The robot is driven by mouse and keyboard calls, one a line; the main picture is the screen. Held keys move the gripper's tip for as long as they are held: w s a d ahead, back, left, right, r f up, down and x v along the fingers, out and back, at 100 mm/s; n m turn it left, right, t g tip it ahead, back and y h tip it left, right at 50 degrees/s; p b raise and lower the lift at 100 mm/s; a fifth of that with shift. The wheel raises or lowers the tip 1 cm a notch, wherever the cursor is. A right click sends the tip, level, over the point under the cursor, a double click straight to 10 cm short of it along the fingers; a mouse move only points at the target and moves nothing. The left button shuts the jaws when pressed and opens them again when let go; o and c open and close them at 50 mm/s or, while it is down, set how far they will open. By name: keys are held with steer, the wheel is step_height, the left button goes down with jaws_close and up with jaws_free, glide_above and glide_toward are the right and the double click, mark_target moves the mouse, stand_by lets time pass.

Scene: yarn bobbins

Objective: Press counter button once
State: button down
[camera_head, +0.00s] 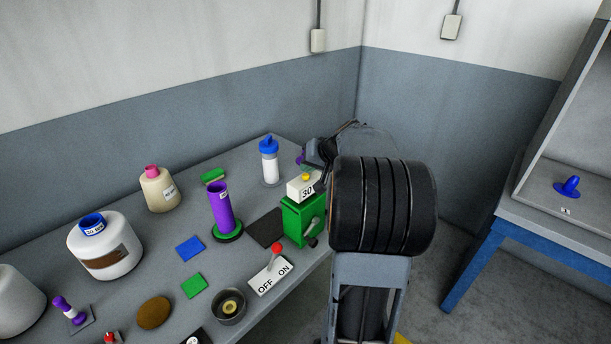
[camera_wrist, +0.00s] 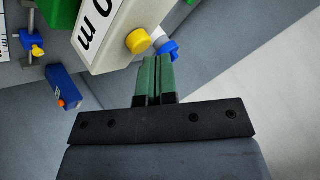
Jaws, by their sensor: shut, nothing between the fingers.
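The counter (camera_head: 301,187) is a cream box marked "30" on top of a green block (camera_head: 297,222) at the right part of the table. Its yellow button (camera_head: 306,177) is on the top face. In the wrist view the counter (camera_wrist: 107,38) is at the upper left, and the yellow button (camera_wrist: 139,41) sticks out from its side facing right. My gripper (camera_wrist: 153,62) is shut and empty, with its green fingertips just below and right of the button in that picture. A gap seems to show between them, but the depth is hard to tell. In the head view my arm hides the fingertips.
A white bottle with a blue cap (camera_head: 269,161) stands behind the counter. A purple bobbin (camera_head: 221,205) stands upright to the left. An OFF/ON lever switch (camera_head: 270,273) is in front.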

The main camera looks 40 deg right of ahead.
mark_target(308, 174)
steer(key=shift+f+b, duration=0.55)
steer(key=shift+b, duration=0.1)
stand_by(0.4)
steer(key=shift+r, duration=0.2)
steer(key=shift+r+p, duration=0.5)
steer(key=shift+r, duration=0.25)
steer(key=shift+r, duration=0.1)
steer(key=shift+r+p, duration=1.5)
steer(key=shift+r, duration=0.95)
